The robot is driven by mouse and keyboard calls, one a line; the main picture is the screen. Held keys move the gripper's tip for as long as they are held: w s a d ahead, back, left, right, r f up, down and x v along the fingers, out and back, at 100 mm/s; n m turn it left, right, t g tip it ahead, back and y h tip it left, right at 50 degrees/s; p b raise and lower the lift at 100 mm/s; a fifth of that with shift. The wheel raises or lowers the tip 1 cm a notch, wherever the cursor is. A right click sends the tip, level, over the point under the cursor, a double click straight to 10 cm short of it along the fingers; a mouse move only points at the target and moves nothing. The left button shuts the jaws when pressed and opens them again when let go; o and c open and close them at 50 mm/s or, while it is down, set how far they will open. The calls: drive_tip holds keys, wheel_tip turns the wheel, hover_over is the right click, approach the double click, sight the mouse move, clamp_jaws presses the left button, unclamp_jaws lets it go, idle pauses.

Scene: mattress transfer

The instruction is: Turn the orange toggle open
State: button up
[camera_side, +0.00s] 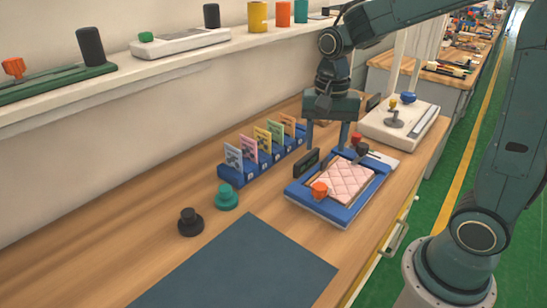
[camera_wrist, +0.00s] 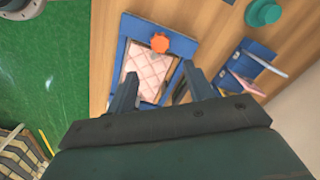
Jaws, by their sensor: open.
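The orange toggle (camera_side: 319,189) stands at the near end of a blue tray (camera_side: 322,212) that holds a pink quilted mattress (camera_side: 344,184). In the wrist view the orange toggle (camera_wrist: 160,42) shows beyond the fingertips, at the tray's far edge. My gripper (camera_side: 327,136) is above the far end of the tray, pointing down, with its fingers apart and nothing between them. In the wrist view my gripper (camera_wrist: 157,82) frames part of the mattress (camera_wrist: 148,72). The gripper is apart from the toggle. The toggle's exact turn is too small to tell.
A blue rack (camera_side: 262,160) with several coloured cards stands left of the tray. Green (camera_side: 227,197) and black (camera_side: 190,222) knobs sit nearer. A dark mat (camera_side: 240,270) covers the front of the table. A white device (camera_side: 400,124) stands behind the tray. A shelf runs along the wall.

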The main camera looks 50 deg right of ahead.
sight(320, 186)
wheel_tip(320, 186, down, 12)
drive_tip(key=shift+f, duration=0.15)
idle(0.5)
drive_tip(key=c, duration=1)
